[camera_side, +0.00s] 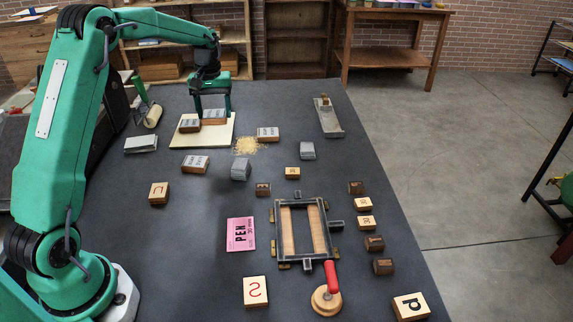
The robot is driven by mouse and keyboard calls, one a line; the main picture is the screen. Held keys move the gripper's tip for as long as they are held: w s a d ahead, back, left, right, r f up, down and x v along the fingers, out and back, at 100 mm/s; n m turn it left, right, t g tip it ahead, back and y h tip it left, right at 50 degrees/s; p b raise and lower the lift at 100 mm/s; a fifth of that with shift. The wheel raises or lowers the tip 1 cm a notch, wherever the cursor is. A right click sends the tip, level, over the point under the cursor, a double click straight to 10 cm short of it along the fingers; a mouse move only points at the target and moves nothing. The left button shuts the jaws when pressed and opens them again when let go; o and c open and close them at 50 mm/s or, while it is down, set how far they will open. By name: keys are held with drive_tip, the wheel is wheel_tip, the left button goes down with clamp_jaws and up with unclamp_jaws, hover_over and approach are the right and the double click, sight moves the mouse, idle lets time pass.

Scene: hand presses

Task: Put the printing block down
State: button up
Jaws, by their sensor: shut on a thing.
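My gripper (211,108) points down over the cream board (188,141) at the back left of the table. It is shut on a printing block (215,117) with a wooden body and a grey lettered face. The held block is over or on the board's back part; I cannot tell whether it touches. Another similar block (189,125) lies on the board just left of the held one. The fingers hide part of the held block.
Two more wood-and-grey blocks lie nearby, one right of the board (268,134) and one in front (195,164). A metal frame (279,233) and pink card (240,234) are nearer. Dark table is bare at front left.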

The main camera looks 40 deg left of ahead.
drive_tip(key=shift+w+d, duration=0.2)
drive_tip(key=shift+w, duration=0.25)
hover_over(200, 138)
wheel_tip(200, 138, down, 7)
drive_tip(key=shift+a, duration=0.1)
drive_tip(key=shift+f, duration=2.05)
drive_tip(key=shift+f, duration=0.15)
drive_tip(key=o, duration=1)
drive_tip(key=shift+o, duration=0.2)
wheel_tip(200, 138, up, 12)
drive_tip(key=shift+r, duration=0.2)
